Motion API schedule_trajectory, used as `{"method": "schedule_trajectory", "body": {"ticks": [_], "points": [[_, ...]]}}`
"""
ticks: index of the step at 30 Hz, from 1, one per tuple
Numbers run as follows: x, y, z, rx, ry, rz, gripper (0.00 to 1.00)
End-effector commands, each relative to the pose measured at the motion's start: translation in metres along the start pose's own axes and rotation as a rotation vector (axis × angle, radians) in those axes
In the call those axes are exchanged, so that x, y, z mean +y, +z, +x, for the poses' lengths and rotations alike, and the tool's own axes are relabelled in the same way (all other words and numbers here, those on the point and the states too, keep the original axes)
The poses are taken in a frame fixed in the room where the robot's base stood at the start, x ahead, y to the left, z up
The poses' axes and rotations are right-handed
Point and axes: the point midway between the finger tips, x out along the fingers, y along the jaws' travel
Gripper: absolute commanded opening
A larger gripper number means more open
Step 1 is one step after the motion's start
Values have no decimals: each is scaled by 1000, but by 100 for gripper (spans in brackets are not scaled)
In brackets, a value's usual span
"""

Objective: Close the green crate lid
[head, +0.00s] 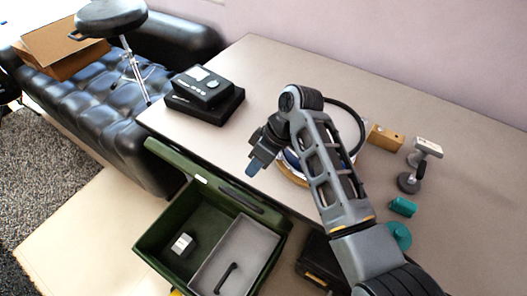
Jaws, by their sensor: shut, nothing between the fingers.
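The green crate (150,238) stands low at the table's near edge in the head view, with its top open. Its green lid (172,156) stands raised along the far side, seen nearly edge-on. Inside the crate are a grey tray (240,243) with a black handle and a small pale block (183,243). My gripper (254,168) is shut and empty.
On the table (262,60) are a black device (203,88), a wooden block (384,137), a grey dumbbell-like piece (427,147) and teal pieces (403,206). A round item is partly hidden behind my arm. A black case (318,262) sits right of the crate; a black sofa (110,130) is left.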

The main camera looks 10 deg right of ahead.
Motion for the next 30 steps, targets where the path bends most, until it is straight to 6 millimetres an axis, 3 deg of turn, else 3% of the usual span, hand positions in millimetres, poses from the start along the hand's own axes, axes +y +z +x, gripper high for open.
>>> {"method": "schedule_trajectory", "body": {"ticks": [2, 9, 30], "points": [[-1, 1, 15, -3, -2, 1, 0], [-22, 6, 36, -1, -1, -1, 0], [-34, 4, 51, -3, 25, -10, 0]]}}
